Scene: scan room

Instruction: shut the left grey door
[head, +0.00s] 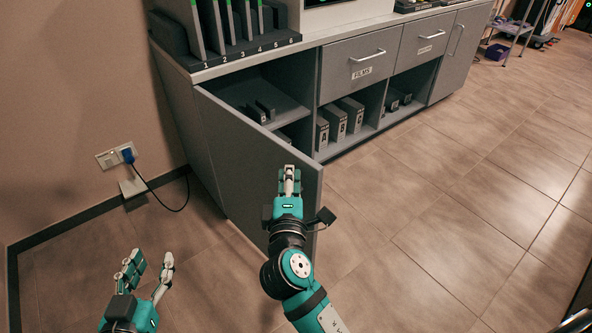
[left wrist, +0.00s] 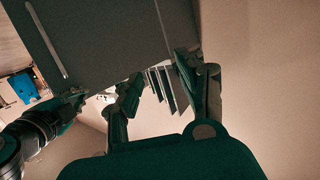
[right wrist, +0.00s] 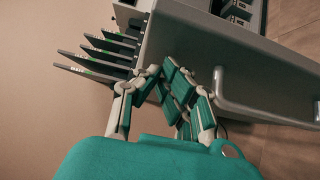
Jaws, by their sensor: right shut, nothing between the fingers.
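The left grey door (head: 250,160) stands wide open, swung out from the left end of the grey cabinet. Its outer face is towards me. A pale bar handle (right wrist: 219,86) shows near its free edge in the right wrist view. My right gripper (head: 290,176) is shut and empty, in front of the outer face near the upper free corner; I cannot tell whether it touches. The right arm hides part of the free edge. My left gripper (head: 151,266) is open and empty, low at the left, apart from the door. The door also fills the upper left wrist view (left wrist: 110,35).
The cabinet's open left compartment (head: 245,90) holds small dark items. Drawers (head: 362,62) and shelved binders (head: 335,122) stand to its right. A numbered rack (head: 232,50) sits on top. A blue plug (head: 127,154) and cable are on the left wall. The floor at right is clear.

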